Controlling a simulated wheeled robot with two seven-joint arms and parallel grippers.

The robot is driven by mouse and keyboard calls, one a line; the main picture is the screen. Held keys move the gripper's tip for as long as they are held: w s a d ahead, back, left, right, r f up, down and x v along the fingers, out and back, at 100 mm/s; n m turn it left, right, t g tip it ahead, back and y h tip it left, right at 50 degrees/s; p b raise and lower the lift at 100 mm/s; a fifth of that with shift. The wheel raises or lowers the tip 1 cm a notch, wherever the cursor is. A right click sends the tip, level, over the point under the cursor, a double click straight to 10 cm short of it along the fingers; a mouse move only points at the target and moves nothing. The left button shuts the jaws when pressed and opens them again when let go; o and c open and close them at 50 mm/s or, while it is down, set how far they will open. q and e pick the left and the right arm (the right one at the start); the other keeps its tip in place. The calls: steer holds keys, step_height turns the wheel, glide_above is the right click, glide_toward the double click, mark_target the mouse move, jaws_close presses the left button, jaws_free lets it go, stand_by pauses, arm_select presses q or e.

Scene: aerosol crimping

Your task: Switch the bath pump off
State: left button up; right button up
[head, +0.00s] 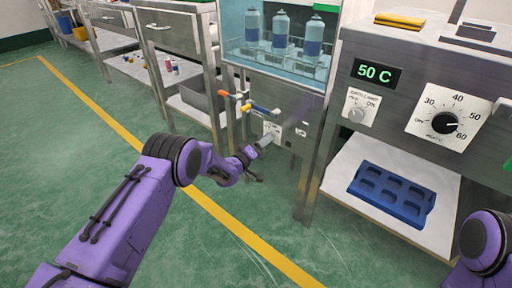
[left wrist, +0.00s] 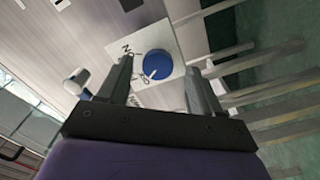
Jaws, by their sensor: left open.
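The blue round knob (left wrist: 155,65) sits on a white label plate (left wrist: 178,48) on a metal panel in the left wrist view. Letters that look like ON show beside it; the other lettering is partly hidden by a finger. A small pale mark shows on the knob's lower part. My left gripper (left wrist: 159,80) is open, its fingers apart on either side of the knob in the picture; I cannot tell whether they touch it. My right gripper is out of view.
The bath tank (head: 275,60) holds several blue-and-white cans above the panel. At right are a 50 C display (head: 376,72), a black dial (head: 444,122) and a blue tray (head: 391,196).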

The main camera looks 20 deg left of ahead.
arm_select(q)
steer(key=p+v, duration=0.2)
steer(key=v, duration=0.6)
steer(key=shift+s, duration=0.3)
steer(key=shift+a+r, duration=0.15)
